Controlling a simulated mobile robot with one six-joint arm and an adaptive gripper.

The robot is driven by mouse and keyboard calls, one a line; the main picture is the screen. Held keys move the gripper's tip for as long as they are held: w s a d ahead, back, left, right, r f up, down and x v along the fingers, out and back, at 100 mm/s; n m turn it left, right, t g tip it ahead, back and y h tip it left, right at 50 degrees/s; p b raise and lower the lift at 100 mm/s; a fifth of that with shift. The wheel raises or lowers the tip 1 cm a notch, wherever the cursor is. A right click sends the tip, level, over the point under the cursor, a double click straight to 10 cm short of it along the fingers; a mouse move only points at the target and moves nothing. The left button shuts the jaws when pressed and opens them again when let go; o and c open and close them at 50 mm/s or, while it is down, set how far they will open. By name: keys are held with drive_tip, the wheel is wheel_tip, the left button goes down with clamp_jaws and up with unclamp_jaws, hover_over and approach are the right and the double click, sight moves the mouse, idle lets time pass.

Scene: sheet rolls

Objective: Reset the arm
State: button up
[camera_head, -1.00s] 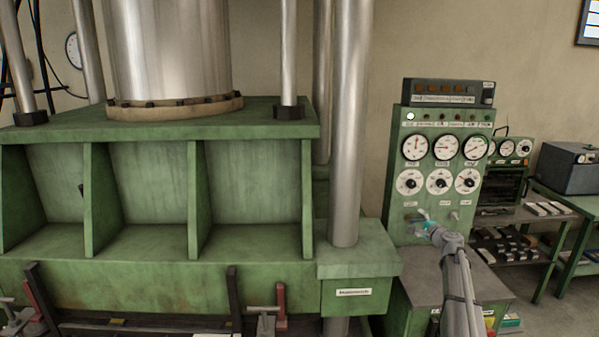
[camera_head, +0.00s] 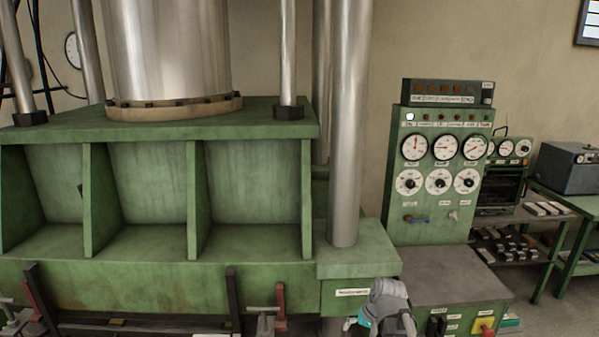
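My arm (camera_head: 388,303) shows at the bottom of the head view, folded low in front of the green press base's right corner. My gripper (camera_head: 357,323) is at the arm's lower left, partly hidden and cut by the bottom edge. A teal part shows there, but its fingers are too small and covered to tell whether they are open or shut. No held object shows.
A green control panel (camera_head: 438,175) with gauges, dials and small levers stands to the right above a grey desk top (camera_head: 445,277). The large green press (camera_head: 150,195) fills the left. Shelves with small metal blocks (camera_head: 510,245) stand at far right.

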drive_tip(key=s+f+n+g+h, duration=0.1)
drive_tip(key=s+n+g+h, duration=0.1)
drive_tip(key=s, duration=0.7)
drive_tip(key=shift+s+d+h, duration=0.15)
drive_tip(key=shift+s+h, duration=0.25)
drive_tip(key=shift+h, duration=0.1)
idle(1.1)
